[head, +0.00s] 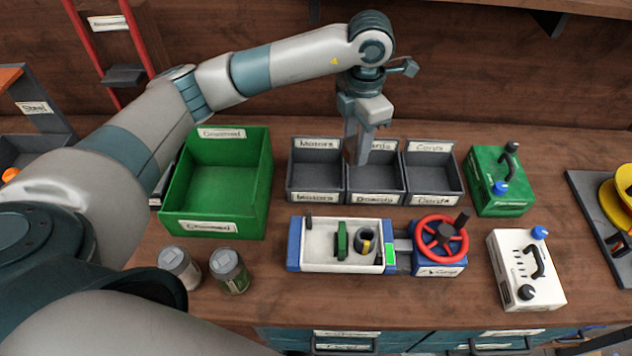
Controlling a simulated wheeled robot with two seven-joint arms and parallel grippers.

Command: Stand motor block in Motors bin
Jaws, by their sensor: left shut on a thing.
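My right gripper is not in view.
In front, a white-blue tray (320,264) holds a green board and a dark ring-shaped part, beside a red handwheel (438,238).

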